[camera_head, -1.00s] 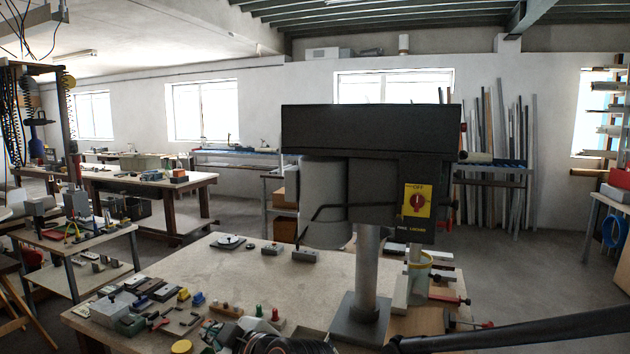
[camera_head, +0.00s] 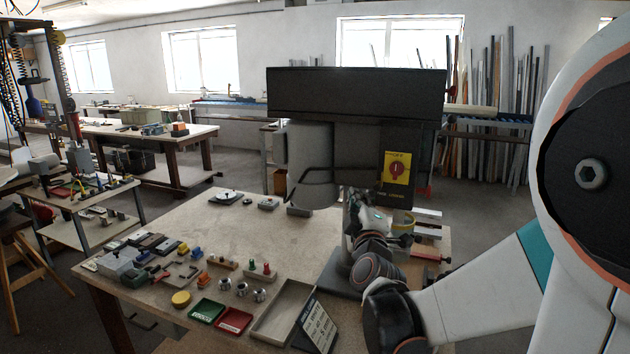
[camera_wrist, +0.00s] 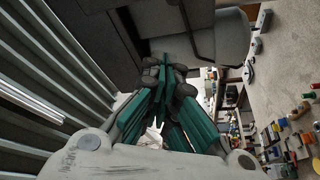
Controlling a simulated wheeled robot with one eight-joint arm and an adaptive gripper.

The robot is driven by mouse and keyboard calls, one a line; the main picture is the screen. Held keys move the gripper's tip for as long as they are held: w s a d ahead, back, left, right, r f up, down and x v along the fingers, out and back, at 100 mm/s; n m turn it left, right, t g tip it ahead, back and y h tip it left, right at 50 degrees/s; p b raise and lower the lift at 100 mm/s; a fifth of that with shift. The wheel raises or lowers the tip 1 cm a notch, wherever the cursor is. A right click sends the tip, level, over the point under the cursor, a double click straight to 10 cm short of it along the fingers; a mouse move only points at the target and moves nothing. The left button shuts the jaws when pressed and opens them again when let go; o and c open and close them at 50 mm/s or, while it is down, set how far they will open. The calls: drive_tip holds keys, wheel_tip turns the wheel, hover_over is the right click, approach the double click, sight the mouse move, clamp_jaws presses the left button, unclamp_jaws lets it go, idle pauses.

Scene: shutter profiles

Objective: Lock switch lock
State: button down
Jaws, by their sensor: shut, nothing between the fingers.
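The switch (camera_head: 397,168) is a red rotary knob on a yellow plate marked OFF at the top. It sits on the right front of the dark drill-press-like machine (camera_head: 355,95). The knob's slot looks upright. My gripper (camera_head: 352,198) is in front of the machine's column, below and left of the switch, apart from it. In the wrist view the green-padded fingers of my gripper (camera_wrist: 163,78) are together with nothing between them, close to the machine's dark underside. The switch does not show there.
The workbench (camera_head: 200,235) holds a green tray (camera_head: 207,311), a red tray (camera_head: 234,320), an empty beige tray (camera_head: 283,310), a dark sign (camera_head: 317,326) and several small parts. The bench's middle is clear. A bent dark bar (camera_head: 315,178) crosses the machine's front.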

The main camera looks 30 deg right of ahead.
sight(379, 181)
idle(0.3)
drive_tip(key=w+d, duration=0.6)
drive_tip(key=d, duration=0.1)
drive_tip(key=shift+w+f, duration=0.2)
idle(0.6)
